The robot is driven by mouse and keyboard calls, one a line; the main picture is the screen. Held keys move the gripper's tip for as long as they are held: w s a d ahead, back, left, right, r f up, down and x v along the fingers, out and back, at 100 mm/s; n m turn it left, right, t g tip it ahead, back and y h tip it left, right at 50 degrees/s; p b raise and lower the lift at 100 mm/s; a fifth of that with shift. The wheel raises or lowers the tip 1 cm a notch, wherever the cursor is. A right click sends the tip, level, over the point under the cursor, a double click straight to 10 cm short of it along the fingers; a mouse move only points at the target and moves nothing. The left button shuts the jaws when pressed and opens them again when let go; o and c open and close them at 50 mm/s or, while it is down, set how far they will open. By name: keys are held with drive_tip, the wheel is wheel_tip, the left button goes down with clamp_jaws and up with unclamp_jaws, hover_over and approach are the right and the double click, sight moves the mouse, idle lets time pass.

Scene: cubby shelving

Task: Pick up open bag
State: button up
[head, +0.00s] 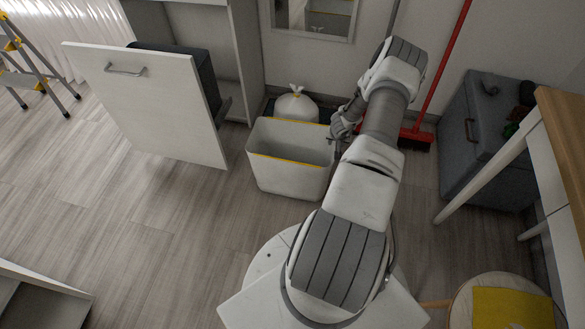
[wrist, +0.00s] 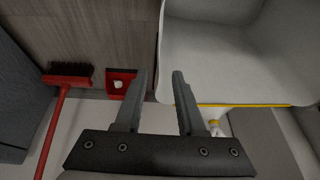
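The open bag (head: 285,183) is white and box-shaped, with a yellow band along its rim, and stands upright on the floor with its mouth up. I cannot tell whether it is a bag alone or lines a bin. Its pale inside (wrist: 205,60) and yellow edge fill the upper right of the wrist view. My gripper (head: 341,130) is at the bag's right rear rim in the head view. In the wrist view my gripper (wrist: 160,75) is open, with nothing seen between its fingers. The right finger overlaps the bag's corner; the left is outside it. Contact is unclear.
A tied white bag (head: 296,106) sits behind the open bag. A red broom (head: 417,135) and red dustpan (wrist: 121,84) are to its right. A grey cabinet (head: 490,140) and wooden-topped table (head: 565,130) stand right. A pulled-out white drawer front (head: 150,105) is left; floor in front is clear.

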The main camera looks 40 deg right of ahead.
drive_tip(key=x, duration=0.2)
drive_tip(key=b+x, duration=0.1)
drive_tip(key=x, duration=0.1)
drive_tip(key=shift+s+b, duration=0.25)
drive_tip(key=shift+b, duration=0.05)
clamp_jaws()
idle(1.1)
